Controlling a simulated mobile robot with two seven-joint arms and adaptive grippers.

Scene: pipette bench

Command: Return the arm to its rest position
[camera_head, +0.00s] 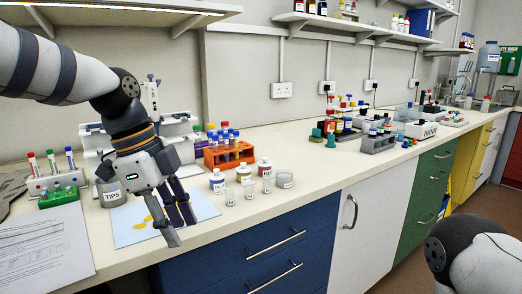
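My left arm comes in from the upper left. Its gripper (181,231) points down above the front part of the bench, over a light blue sheet (203,205). Its dark fingers stand apart, and I see nothing held between them. The gripper hides part of the sheet and some of the bench behind it. Of my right arm, only a rounded white and dark part shows at the lower right; its gripper is out of view.
A TIPS pot (112,194) stands left of the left gripper. An orange tube rack (229,154) and small bottles (217,181) stand to its right. A green-based tube rack (62,197) and a printed paper (40,245) lie farther left. The bench front right of the bottles is clear.

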